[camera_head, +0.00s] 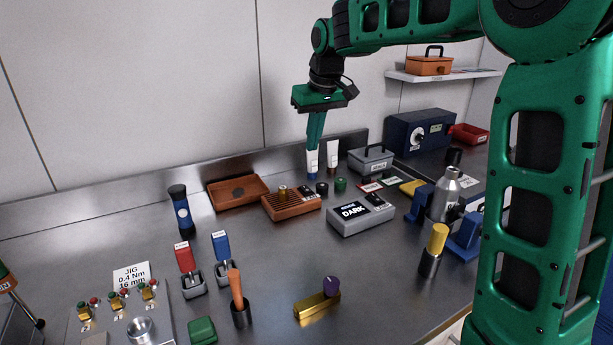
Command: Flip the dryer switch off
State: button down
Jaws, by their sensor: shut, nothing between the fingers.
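My gripper (314,146) is shut and empty, pointing down above the back of the bench. Its fingertips show in front of the white tubes at the back wall. No thing in view carries a dryer label that I can read. Switch-like things are a red-tagged unit (184,258) and a blue-tagged unit (221,246) on small grey bases, front left, their tag text too small to read. A grey box (361,217) with a display reading "DARK" has a small dark control on its top. A panel (121,318) at lower left carries several small coloured switches.
A brown slatted block (291,204), brown tray (239,192) and grey lidded case (370,160) stand near the back. An orange-handled tool (235,284), yellow-topped cylinder (436,241) and brass block (316,307) stand upright or lie in front.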

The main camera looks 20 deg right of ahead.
send_near(304, 187)
notch_tip(304, 187, down, 5)
jog(key=shift+a+r, duration=0.1)
jog(key=shift+f, duration=0.6)
jog(key=shift+f, duration=0.2)
jog(key=shift+w, duration=0.1)
jog(key=shift+w+a+r, duration=0.1)
jog(key=shift+w+r, duration=0.25)
jog(key=shift+w, duration=0.25)
jog(key=shift+r, duration=0.55)
jog(key=s+v, duration=0.2)
jog(key=v, duration=1)
jog(key=shift+d, duration=0.25)
